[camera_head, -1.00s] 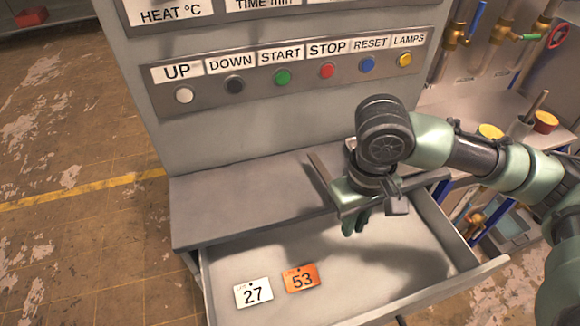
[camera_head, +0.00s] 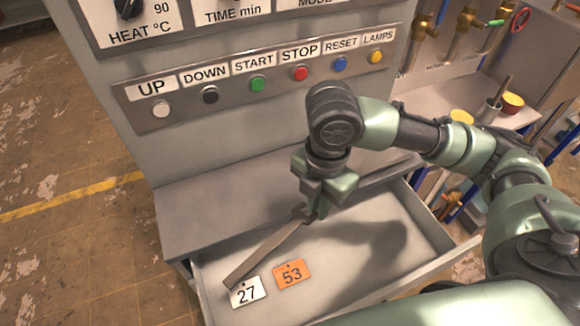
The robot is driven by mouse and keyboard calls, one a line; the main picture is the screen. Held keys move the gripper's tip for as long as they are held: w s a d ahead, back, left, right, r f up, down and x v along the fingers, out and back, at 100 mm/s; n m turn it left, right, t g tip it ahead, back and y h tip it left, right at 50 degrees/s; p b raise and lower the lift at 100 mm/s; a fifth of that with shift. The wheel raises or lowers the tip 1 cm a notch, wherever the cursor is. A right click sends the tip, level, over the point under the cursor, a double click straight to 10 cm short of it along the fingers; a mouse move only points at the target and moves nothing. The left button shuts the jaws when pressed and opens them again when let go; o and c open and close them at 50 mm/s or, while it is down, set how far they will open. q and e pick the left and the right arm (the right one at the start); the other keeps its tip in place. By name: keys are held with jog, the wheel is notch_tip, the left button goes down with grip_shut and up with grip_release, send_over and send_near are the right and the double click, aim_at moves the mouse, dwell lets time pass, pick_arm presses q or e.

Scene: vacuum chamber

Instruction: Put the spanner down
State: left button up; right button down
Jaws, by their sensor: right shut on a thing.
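The spanner (camera_head: 265,252) is a long, flat grey bar. My right gripper (camera_head: 313,210) is shut on it, over the open drawer. I cannot tell whether that end touches the tag or the drawer floor. The drawer (camera_head: 345,275) is pulled out below the grey ledge. My left gripper is out of view.
A button panel (camera_head: 255,83) stands behind. A bench (camera_head: 470,105) with pots and valves is at right. The right of the drawer floor is clear.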

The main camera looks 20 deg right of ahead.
jog(key=p, duration=0.3)
send_over(284, 171)
jog(key=shift+s+a+f+p, duration=0.1)
jog(key=shift+f+p, duration=0.3)
jog(key=shift+f, duration=0.4)
notch_tip(284, 171, down, 4)
jog(key=shift+s+f+p, duration=0.1)
jog(key=shift+p, duration=0.55)
jog(key=shift+f+p, duration=0.3)
jog(key=shift+p, duration=0.05)
jog(key=shift+w+f, duration=0.25)
jog(key=shift+f, duration=0.1)
